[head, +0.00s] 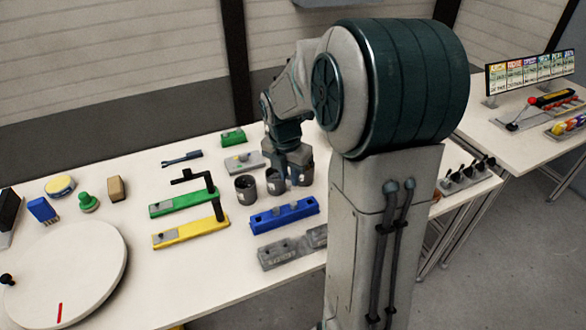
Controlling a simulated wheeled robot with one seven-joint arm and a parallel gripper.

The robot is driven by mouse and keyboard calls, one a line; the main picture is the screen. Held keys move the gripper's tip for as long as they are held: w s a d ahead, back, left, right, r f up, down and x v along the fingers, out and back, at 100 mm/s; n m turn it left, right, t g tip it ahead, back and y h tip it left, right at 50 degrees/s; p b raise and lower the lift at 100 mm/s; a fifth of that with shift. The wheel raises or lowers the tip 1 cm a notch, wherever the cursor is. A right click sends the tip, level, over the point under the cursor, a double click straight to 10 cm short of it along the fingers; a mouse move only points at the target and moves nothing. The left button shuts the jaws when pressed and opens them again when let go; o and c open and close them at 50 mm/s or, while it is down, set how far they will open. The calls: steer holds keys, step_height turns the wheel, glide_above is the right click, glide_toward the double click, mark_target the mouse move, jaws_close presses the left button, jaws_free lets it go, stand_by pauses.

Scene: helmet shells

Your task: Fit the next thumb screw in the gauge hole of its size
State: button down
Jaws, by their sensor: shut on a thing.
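My gripper (291,176) points down over the dark cups in the middle of the table. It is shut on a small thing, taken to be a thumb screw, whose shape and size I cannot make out. A blue block (284,217) with small raised parts on top lies just in front of the cups. A grey block (290,248) with a small knob lies nearer the table's front edge. I cannot tell from here which block has the gauge holes, or their sizes.
Dark cups (246,189) stand around my gripper. Green (181,203) and yellow (190,234) bar fixtures lie left of them. A white round disc (66,272) fills the front left. A grey rack of black-topped pieces (466,176) stands right, beyond my arm's column.

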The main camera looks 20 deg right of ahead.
steer(key=s+a+f+b, duration=0.5)
steer(key=s+a+f, duration=0.3)
steer(key=a, duration=0.2)
steer(key=shift+f+b, duration=0.2)
steer(key=shift+b, duration=0.1)
stand_by(0.4)
steer(key=shift+f, duration=0.2)
stand_by(0.5)
steer(key=shift+f, duration=0.4)
steer(key=shift+f+b, duration=1.25)
steer(key=shift+f, duration=0.85)
stand_by(1.7)
steer(key=c, duration=1.2)
jaws_free()
steer(key=shift+r, duration=0.1)
